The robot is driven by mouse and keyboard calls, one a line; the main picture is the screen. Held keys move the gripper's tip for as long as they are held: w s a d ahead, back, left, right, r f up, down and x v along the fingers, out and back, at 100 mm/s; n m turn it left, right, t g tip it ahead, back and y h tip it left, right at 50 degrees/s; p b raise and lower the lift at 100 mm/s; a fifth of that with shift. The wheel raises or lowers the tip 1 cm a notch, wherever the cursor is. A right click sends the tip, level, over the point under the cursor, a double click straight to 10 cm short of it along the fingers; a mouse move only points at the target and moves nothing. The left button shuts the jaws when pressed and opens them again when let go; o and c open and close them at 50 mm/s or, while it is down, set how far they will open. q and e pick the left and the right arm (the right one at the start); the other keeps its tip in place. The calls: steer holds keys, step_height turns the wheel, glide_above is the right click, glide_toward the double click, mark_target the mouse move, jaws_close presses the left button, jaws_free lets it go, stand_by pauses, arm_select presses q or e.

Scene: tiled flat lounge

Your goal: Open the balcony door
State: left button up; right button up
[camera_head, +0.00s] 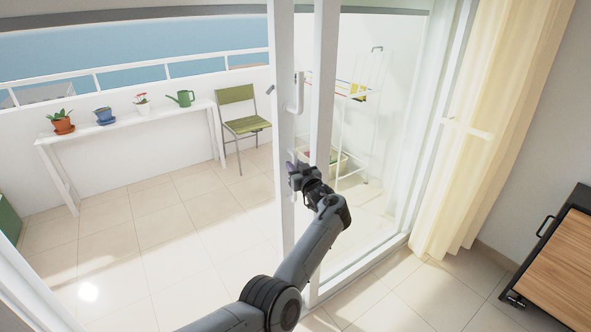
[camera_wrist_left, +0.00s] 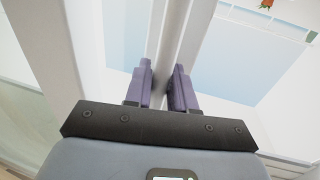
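The balcony door has white frames and glass; its left upright (camera_head: 284,130) stands near the middle of the head view, beside a second white upright (camera_head: 325,80). A white handle (camera_head: 297,94) is on the left upright. A wide stretch left of it looks onto the balcony, with no glass evident there. My left gripper (camera_head: 294,170) is at the uprights, below the handle. In the left wrist view its purple fingers (camera_wrist_left: 161,88) are apart, with a pale upright edge (camera_wrist_left: 170,45) running between or behind them. I cannot tell whether they touch it. My right gripper is out of view.
On the balcony, a white bench (camera_head: 130,127) holds several pots and a green watering can, beside a green folding chair (camera_head: 241,122). A white rack (camera_head: 372,110) stands behind the glass at right. A cream curtain (camera_head: 490,130) and wooden cabinet (camera_head: 560,260) are on the right.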

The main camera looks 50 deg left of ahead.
arm_select(q)
steer(key=shift+o, duration=1.2)
steer(key=shift+w, duration=0.2)
steer(key=p+v, duration=0.3)
steer(key=v, duration=0.8)
steer(key=shift+a, duration=0.1)
